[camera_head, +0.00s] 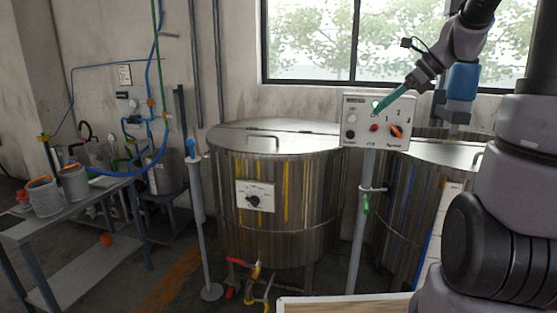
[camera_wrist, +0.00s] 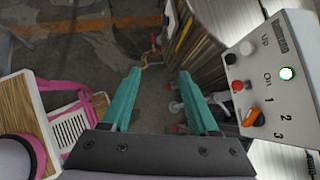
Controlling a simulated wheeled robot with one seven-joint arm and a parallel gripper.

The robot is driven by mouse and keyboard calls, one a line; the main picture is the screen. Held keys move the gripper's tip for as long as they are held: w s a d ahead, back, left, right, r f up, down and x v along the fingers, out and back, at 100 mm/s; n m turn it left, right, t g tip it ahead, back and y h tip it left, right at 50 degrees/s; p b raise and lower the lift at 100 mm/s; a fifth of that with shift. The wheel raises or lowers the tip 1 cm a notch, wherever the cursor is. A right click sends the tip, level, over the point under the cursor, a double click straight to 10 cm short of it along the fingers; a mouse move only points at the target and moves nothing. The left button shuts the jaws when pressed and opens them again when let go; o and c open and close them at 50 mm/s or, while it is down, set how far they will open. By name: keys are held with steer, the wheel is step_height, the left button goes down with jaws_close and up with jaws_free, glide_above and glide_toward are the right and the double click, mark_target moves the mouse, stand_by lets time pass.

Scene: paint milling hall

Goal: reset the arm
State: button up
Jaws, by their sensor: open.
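My gripper (camera_head: 378,110) is at the upper right in the head view, its teal fingers reaching down and left in front of a white control panel (camera_head: 352,131). In the wrist view my gripper (camera_wrist: 159,73) is open, with nothing between its two teal fingers. The panel also shows at the right of the wrist view (camera_wrist: 262,64), beside the fingers and apart from them. From the head view I cannot tell the exact gap to the panel.
A large steel vat (camera_head: 300,190) stands left of the panel's grey post (camera_head: 361,220), another vat (camera_head: 400,215) to the right. A bench (camera_head: 70,225) with buckets is at far left. In the wrist view, a pink-edged item (camera_wrist: 62,88) lies at left.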

steer(key=s+a+r+n+t+h, duration=0.1)
steer(key=s+a+n+h, duration=0.1)
steer(key=s+n, duration=0.7)
steer(key=s+a+r+n+t+h, duration=0.1)
steer(key=s+a+n+h, duration=0.1)
steer(key=s+n, duration=0.8)
steer(key=shift+r+h, duration=0.3)
steer(key=shift+h, duration=0.4)
steer(key=shift+s, duration=0.1)
